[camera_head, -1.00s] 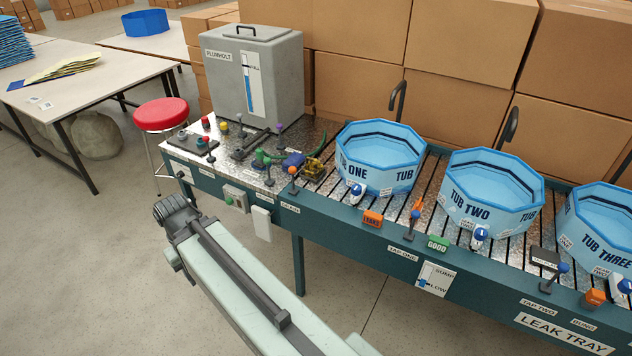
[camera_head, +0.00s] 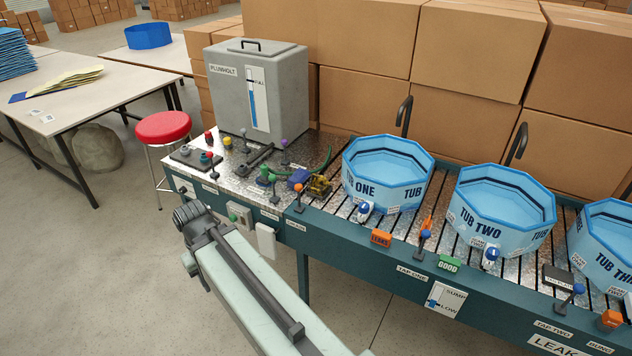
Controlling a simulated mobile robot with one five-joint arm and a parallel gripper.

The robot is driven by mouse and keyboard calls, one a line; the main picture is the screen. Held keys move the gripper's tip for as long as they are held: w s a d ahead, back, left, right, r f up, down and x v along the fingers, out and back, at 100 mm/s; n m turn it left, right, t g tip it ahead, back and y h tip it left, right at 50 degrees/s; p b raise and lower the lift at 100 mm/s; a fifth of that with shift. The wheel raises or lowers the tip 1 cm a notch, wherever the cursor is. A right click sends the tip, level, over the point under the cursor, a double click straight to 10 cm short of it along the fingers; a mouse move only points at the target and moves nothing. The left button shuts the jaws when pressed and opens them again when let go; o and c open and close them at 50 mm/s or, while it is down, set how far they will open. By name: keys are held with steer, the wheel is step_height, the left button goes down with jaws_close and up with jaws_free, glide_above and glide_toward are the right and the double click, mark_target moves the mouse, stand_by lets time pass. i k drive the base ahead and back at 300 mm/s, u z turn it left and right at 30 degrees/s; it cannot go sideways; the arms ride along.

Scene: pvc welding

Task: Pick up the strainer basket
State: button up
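I cannot make out a strainer basket for certain. A small brass-yellow part (camera_head: 319,186) sits on the bench beside a blue pump-like part (camera_head: 298,177) and a green hose, left of tub one (camera_head: 388,174). It is too small to identify. My arm reaches from the bottom edge up and left, in front of the bench. Its far end, where my gripper (camera_head: 192,212) is, shows left of the bench's front side and apart from the small parts. Its fingers cannot be made out.
The bench carries a grey Plumholt tank (camera_head: 258,98), several small knobs and levers, and tub two (camera_head: 502,212) on the slatted tray. Cardboard boxes (camera_head: 470,50) stand behind. A red stool (camera_head: 163,128) stands at the left end.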

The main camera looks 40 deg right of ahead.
mark_target(319, 187)
steer(key=i, duration=1.1)
steer(key=u, duration=0.05)
